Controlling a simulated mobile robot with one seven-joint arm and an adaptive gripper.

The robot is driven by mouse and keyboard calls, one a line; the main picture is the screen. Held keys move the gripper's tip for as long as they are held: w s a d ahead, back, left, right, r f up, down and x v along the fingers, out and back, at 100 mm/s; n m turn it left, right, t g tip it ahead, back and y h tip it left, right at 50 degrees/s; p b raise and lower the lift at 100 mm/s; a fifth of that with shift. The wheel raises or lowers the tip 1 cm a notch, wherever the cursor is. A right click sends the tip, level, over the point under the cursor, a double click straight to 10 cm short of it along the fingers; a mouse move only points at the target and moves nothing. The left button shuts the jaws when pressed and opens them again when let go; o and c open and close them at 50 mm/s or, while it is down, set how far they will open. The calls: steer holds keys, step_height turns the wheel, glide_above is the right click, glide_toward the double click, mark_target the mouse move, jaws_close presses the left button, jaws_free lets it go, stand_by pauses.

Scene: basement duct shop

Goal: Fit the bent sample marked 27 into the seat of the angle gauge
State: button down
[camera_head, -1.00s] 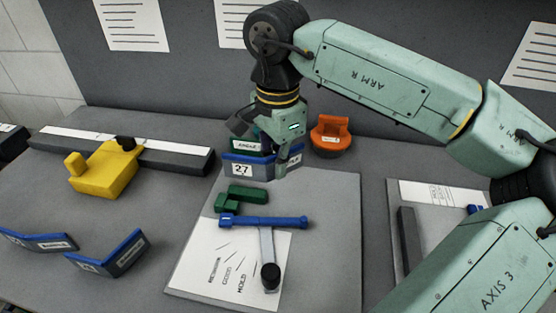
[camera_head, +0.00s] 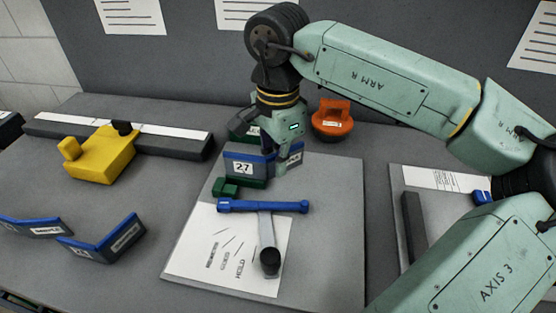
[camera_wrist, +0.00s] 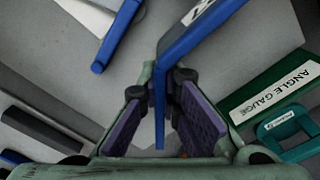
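The bent sample marked 27 (camera_head: 240,168) is a blue, V-bent strip with a white label. My gripper (camera_head: 283,168) is shut on it near the bend, and it shows between the purple finger pads in the wrist view (camera_wrist: 160,90). The angle gauge's green body with its name label (camera_wrist: 262,102) shows at right in the wrist view. In the head view a low green piece (camera_head: 225,188) lies just in front of and below the sample, partly hidden by it. I cannot tell whether sample and green piece touch. A blue bar (camera_head: 262,207) with a grey arm lies nearer.
Two more blue bent samples (camera_head: 105,244) stand at front left. A yellow block (camera_head: 100,155) sits by a long dark rail (camera_head: 180,144) at left. An orange object (camera_head: 332,120) stands behind my gripper. A dark bar (camera_head: 413,225) lies on a board at right.

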stand_by(0.7)
steer(key=shift+f+b, duration=2.15)
steer(key=c, duration=1.7)
jaws_free()
step_height(320, 180, up, 12)
steer(key=shift+r, duration=0.1)
